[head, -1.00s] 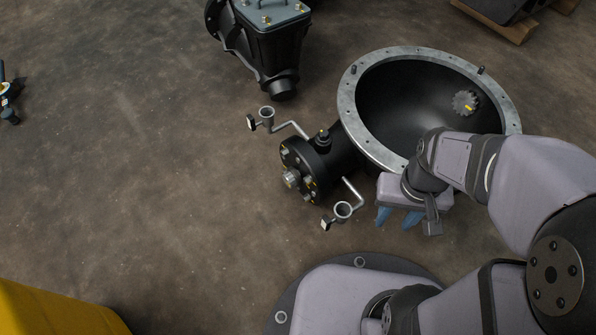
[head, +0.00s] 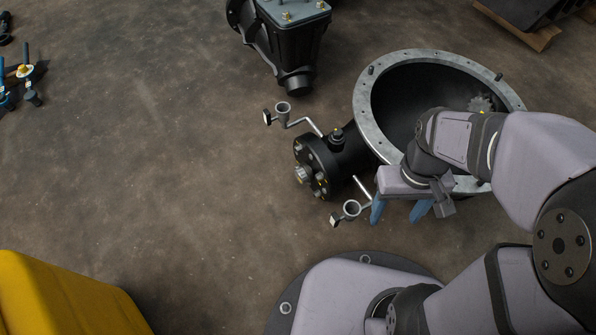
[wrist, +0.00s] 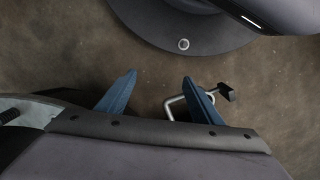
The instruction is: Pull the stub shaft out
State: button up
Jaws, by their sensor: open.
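A short, light metal stub shaft (head: 302,174) appears to stick out of the middle of the round black bolted flange (head: 318,160) in the head view. The flange ends a black neck on the side of a large black bowl-shaped housing (head: 366,100) with a grey rim. My gripper (head: 397,213) is to the right of the shaft and lower in the picture, apart from it. Its blue fingers are open, with nothing held; they also show in the wrist view (wrist: 159,76). The shaft is not visible in the wrist view.
Two bent pipes with small cups, an upper one (head: 283,108) and a lower one (head: 352,208), flank the flange. The lower cup is close to my left finger. A black casing (head: 290,45) stands behind. A yellow body (head: 60,295) is at lower left. Floor left of the flange is clear.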

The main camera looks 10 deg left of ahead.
jog(key=w+a+r+n+g+h+p, duration=0.2)
jog(key=a+n+h+p, duration=0.1)
jog(key=a+n, duration=0.75)
jog(key=n+t+h+p, duration=0.1)
jog(key=n+t+h, duration=0.8)
jog(key=n, duration=0.3)
send_near(298, 176)
jog(key=s+d+f, duration=0.1)
jog(key=d, duration=0.1)
jog(key=s+d+f, duration=0.1)
jog(key=d, duration=0.1)
jog(key=s+d+f, duration=0.1)
jog(key=d+f, duration=0.1)
jog(key=shift+s+d, duration=0.15)
jog(key=shift+d, duration=0.2)
jog(key=a+t, duration=0.1)
jog(key=w+n+t, duration=0.1)
jog(key=t, duration=0.1)
jog(key=a+t, duration=0.1)
jog(key=t, duration=0.1)
jog(key=shift+w+a, duration=0.3)
jog(key=shift+w+a+r+n+t, duration=0.15)
jog(key=shift+a+t, duration=0.1)
jog(key=shift+t, duration=0.25)
jog(key=shift+s+a+n+t, duration=0.1)
jog(key=shift+a+t, duration=0.2)
jog(key=shift+t, duration=0.2)
jog(key=shift+w+d, duration=0.1)
jog(key=shift+b+x, duration=0.9)
jog(key=shift+x, duration=2.75)
